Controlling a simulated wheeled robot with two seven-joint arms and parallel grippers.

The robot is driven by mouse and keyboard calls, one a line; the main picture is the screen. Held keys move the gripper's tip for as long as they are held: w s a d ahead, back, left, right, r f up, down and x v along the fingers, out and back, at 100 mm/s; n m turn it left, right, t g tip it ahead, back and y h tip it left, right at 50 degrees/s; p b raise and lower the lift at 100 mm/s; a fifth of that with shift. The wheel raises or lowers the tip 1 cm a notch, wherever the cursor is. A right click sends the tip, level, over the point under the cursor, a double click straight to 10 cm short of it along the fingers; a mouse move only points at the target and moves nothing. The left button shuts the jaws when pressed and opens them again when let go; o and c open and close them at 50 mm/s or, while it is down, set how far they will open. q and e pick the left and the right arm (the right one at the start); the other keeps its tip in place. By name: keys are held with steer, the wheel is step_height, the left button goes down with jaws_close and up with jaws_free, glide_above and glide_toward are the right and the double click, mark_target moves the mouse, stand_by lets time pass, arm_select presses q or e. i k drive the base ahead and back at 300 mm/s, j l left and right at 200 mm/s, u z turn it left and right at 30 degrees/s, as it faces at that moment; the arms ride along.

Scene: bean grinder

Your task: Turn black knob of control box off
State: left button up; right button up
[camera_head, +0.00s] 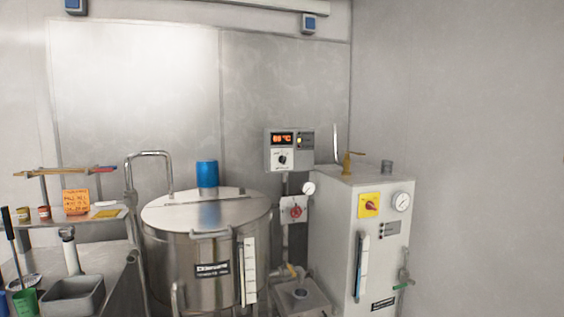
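The control box (288,150) is a light grey box on the back wall, right of centre. It has a lit orange-red display (282,138) reading what looks like 69 and a small yellow lamp or switch beside it. The black knob (282,158) sits on a white plate on its lower left face. The knob is too small for me to read its setting surely. Neither of my grippers is in the head view.
A large steel tank (205,250) with a blue motor (207,174) stands in front, left of the box. A white cabinet (338,235) with a red-yellow switch and gauge stands at the right. A red-knobbed box (295,211) is below. A cluttered shelf (85,217) is left.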

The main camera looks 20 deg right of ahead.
mark_target(282, 160)
steer(key=i+l, duration=0.4)
steer(key=l, duration=0.15)
steer(key=i+l, duration=0.45)
steer(key=l, duration=0.15)
steer(key=i+l, duration=0.4)
steer(key=l, duration=0.2)
steer(key=i+l+z, duration=0.1)
steer(key=i+l, duration=0.35)
steer(key=l, duration=0.1)
